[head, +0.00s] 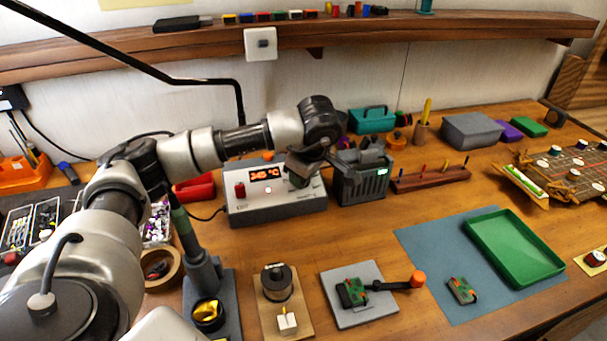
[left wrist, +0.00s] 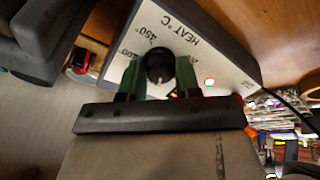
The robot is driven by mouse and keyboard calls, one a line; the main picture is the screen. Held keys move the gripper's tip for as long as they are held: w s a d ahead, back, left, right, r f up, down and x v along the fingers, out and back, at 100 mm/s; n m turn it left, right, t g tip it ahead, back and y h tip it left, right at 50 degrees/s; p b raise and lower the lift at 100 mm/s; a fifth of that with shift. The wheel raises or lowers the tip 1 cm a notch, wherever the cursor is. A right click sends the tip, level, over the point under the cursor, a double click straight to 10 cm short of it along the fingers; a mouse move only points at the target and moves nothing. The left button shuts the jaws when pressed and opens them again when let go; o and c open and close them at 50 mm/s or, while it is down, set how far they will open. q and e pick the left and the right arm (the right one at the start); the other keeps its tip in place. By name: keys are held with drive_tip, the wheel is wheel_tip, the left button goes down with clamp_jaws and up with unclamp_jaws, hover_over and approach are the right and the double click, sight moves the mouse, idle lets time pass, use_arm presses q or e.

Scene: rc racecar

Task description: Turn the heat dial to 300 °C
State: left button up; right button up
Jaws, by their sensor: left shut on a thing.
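The soldering station (head: 275,204) is a pale box with a lit red display (head: 266,174). The display shows a three-digit number and °C; the number seems to begin with 3, but I cannot read it surely. My left gripper (head: 300,172) is at the right part of its front. In the left wrist view, my left gripper (left wrist: 160,74) has its green fingers shut on the black heat dial (left wrist: 159,65), one on each side. The panel shows HEAT °C and scale marks around the dial. In the head view the gripper hides the dial. My right gripper is not in view.
A dark grey container (head: 360,184) stands close to the right of the station. A soldering iron stand (head: 203,275), a solder spool (head: 277,279) and a board holder (head: 360,295) are in front. A green tray (head: 515,248) lies on a blue mat (head: 428,246).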

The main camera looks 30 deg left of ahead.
use_arm(q)
drive_tip(key=shift+r, duration=0.1)
drive_tip(key=o, duration=0.9)
drive_tip(key=shift+o, duration=0.2)
drive_tip(key=v, duration=1)
drive_tip(key=shift+r, duration=0.35)
drive_tip(key=shift+s+d, duration=0.1)
